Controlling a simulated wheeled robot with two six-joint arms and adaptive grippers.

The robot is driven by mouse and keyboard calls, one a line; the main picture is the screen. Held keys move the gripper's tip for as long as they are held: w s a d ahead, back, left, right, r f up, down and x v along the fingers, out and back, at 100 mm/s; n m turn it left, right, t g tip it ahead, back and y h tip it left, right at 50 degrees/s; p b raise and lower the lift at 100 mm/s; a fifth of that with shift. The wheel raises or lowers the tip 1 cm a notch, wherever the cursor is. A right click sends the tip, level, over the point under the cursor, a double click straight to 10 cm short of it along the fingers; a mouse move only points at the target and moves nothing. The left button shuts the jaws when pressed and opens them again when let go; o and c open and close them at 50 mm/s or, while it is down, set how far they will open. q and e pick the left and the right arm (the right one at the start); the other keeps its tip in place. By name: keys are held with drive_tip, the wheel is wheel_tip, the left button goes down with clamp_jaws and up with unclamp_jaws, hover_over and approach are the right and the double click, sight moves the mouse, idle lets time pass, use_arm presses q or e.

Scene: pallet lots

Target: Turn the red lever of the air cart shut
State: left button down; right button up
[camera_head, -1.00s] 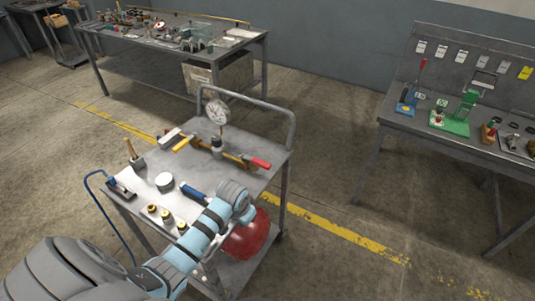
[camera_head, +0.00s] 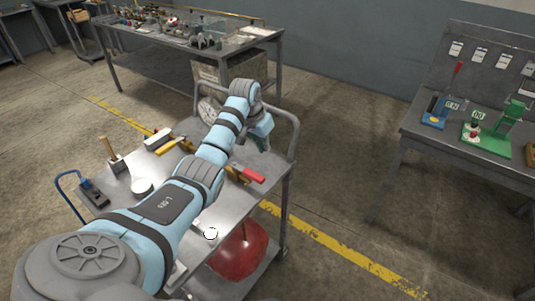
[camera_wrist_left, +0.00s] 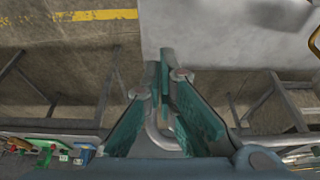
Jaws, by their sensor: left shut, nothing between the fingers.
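The air cart (camera_head: 224,245) stands in front of me in the head view. Its red lever (camera_head: 250,174) sticks out to the right from the brass pipe (camera_head: 231,172) on the cart top. A round pressure gauge (camera_head: 208,111) stands behind my arm, partly hidden. My left gripper (camera_head: 263,144) is just beyond and above the red lever, near the cart's rear handle rail. Its teal fingers are shut and empty, and they also show in the left wrist view (camera_wrist_left: 164,72). I cannot make out the lever in the wrist view. My right gripper is out of view.
A yellow-handled part (camera_head: 168,146), a wooden-handled tool (camera_head: 110,151) and a white disc (camera_head: 141,186) lie on the cart's left. A red tank (camera_head: 238,252) sits below. A bench with green fixtures (camera_head: 485,142) stands at right; open floor lies between.

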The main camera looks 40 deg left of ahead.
sight(247, 173)
use_arm(q)
drive_tip(key=b+x, duration=0.3)
drive_tip(key=x, duration=0.5)
drive_tip(key=shift+s+d+f, duration=0.1)
drive_tip(key=shift+s+d, duration=0.05)
drive_tip(key=s+p, duration=0.1)
drive_tip(key=s, duration=0.1)
drive_tip(key=s+p, duration=0.1)
drive_tip(key=s, duration=0.1)
drive_tip(key=shift+r+p, duration=0.25)
drive_tip(key=shift+p, duration=0.05)
drive_tip(key=shift+s, duration=0.2)
drive_tip(key=shift+w+f, duration=0.1)
drive_tip(key=shift+f, duration=0.05)
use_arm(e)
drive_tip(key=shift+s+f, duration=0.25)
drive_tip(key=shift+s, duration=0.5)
